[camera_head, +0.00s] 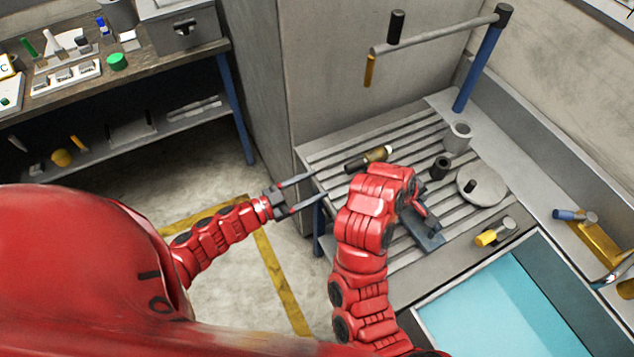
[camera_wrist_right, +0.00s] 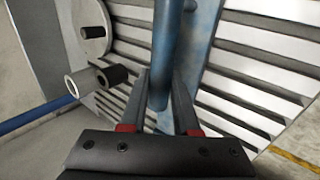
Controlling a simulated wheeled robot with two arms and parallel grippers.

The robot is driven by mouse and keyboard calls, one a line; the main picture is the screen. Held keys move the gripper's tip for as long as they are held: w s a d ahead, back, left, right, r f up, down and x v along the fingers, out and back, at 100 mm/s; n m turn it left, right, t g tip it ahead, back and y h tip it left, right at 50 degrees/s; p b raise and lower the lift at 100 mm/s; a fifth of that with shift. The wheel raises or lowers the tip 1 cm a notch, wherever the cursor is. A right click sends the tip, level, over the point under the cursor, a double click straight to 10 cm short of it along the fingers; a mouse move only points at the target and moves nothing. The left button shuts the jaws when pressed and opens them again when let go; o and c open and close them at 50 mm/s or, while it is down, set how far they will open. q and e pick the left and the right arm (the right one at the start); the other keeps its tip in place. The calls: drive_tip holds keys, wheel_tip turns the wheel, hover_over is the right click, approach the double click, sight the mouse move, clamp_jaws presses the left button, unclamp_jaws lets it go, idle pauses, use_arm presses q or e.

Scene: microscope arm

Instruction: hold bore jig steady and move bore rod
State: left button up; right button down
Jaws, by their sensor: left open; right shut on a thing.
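My right gripper (camera_wrist_right: 163,88) is shut on the upright post of a blue piece (camera_wrist_right: 162,55), which I take for the bore jig. In the head view its flat blue-grey base (camera_head: 428,235) rests on the slatted bench, and my right arm hides much of the grip. A short brass and black rod (camera_head: 367,159), perhaps the bore rod, lies on the slats behind my right wrist. My left gripper (camera_head: 314,188) is open and empty by the bench's left edge, apart from the rod. Labels do not show, so I cannot be sure which piece is which.
On the slatted bench (camera_head: 345,140) stand a grey cup (camera_head: 457,138), a dark tube (camera_head: 440,168) and a round disc (camera_head: 482,186). A yellow-ended piece (camera_head: 491,236) lies near the blue basin (camera_head: 510,310). A blue post (camera_head: 482,65) carries a horizontal bar at the back.

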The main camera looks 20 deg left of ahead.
drive_tip(key=c, duration=0.6)
unclamp_jaws()
